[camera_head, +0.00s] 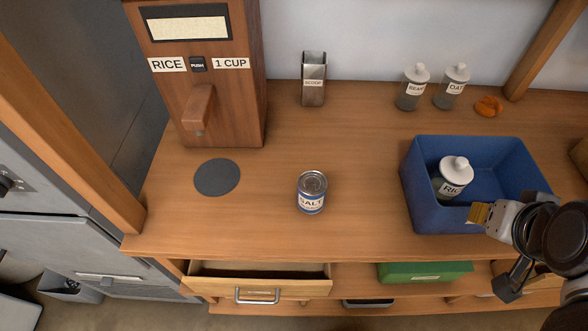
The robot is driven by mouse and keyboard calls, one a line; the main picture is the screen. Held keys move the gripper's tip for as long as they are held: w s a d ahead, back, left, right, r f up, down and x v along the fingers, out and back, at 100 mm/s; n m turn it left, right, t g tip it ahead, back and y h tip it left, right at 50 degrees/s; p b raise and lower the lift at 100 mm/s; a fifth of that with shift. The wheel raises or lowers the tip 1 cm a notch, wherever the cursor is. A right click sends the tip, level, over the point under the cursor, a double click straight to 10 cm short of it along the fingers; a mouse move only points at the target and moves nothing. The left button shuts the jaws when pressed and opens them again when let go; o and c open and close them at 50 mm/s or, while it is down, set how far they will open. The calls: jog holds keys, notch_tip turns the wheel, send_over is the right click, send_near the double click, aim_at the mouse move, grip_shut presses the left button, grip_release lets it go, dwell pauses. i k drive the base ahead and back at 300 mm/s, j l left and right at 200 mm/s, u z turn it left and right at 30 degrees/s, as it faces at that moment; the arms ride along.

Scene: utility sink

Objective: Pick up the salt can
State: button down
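The salt can (311,193) is a small can with a silver lid and a blue and white label reading SALT. It stands upright on the wooden counter (350,235), near the middle of the head view. My gripper (492,252) is at the lower right, well to the right of the can and in front of the blue bin. A yellowish fingertip shows by the bin's front right edge. The gripper is not touching the can. It is seen at an angle and partly hidden by its own links, so its opening is unclear.
A blue bin (425,218) holds a rice bottle (453,177). A wooden rice dispenser (205,75) stands back left, with a dark round pad (217,177) before it. A scoop holder (313,80) and two bottles stand at the back. An open drawer (258,279) juts out below.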

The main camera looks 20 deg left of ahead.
aim_at(311, 186)
jog(key=k+u, duration=0.1)
jog(key=u, duration=1.15)
jog(key=k+l, duration=0.1)
jog(key=l, duration=0.25)
jog(key=k+l+u, duration=0.1)
jog(key=l, duration=0.3)
jog(key=k+l, duration=0.2)
jog(key=l, duration=0.15)
jog(key=i+u, duration=0.05)
